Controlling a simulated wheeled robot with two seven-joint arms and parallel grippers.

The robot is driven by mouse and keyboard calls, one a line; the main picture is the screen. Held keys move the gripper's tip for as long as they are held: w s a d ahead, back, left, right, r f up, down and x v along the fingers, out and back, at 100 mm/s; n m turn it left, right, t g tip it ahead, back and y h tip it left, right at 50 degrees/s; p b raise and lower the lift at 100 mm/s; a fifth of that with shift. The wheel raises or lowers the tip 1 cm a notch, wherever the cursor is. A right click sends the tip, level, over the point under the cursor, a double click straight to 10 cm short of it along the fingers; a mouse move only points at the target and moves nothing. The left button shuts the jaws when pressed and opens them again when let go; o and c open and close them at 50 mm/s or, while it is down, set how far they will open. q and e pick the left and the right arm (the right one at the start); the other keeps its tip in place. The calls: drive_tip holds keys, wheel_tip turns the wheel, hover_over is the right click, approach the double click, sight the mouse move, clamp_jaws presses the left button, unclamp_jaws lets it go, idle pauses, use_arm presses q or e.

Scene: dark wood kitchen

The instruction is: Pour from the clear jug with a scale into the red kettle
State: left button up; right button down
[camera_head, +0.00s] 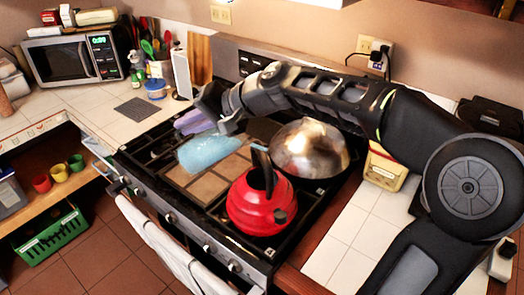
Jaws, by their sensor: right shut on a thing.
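The red kettle (262,212) stands upright on the front right of the stove, its dark handle raised above it. The clear jug, with light blue in it (208,152), is behind and to the left of the kettle, over the stove. It looks tipped over, and its scale is too small to make out. My right gripper (229,122) reaches in from the right above the stove and is shut on the jug. The exact grip is partly hidden by the gripper. The jug is apart from the kettle in the picture. My left gripper is out of view.
A shiny metal dome (310,150) sits on the stove just behind the kettle, under my right arm. A purple item (193,122) lies behind the jug. A microwave (75,60) stands at the back left. White tiled counter (335,245) is clear right of the stove.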

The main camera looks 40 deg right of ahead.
sight(182, 141)
drive_tip(key=shift+s+d+r+t+y+b, duration=0.2)
drive_tip(key=shift+d+r+t+y+b, duration=0.15)
drive_tip(key=shift+r+b, duration=0.4)
idle(0.9)
drive_tip(key=shift+f, duration=0.1)
drive_tip(key=p, duration=0.1)
drive_tip(key=a+f+g+h+p, duration=0.1)
drive_tip(key=p, duration=0.1)
drive_tip(key=shift+w+a+f, duration=0.1)
drive_tip(key=shift+w+f, duration=0.05)
drive_tip(key=shift+w, duration=0.1)
drive_tip(key=f, duration=0.1)
drive_tip(key=a+f+h, duration=0.1)
drive_tip(key=f+g+h, duration=0.1)
drive_tip(key=shift+w+a+f+n+b, duration=0.2)
drive_tip(key=shift+w+n+b, duration=0.1)
drive_tip(key=shift+n, duration=0.1)
drive_tip(key=shift+d, duration=0.15)
drive_tip(key=shift+f, duration=0.15)
drive_tip(key=shift+w+a+f+g+h, duration=0.15)
drive_tip(key=shift+a+f+g+h, duration=0.1)
drive_tip(key=shift+f+h, duration=0.15)
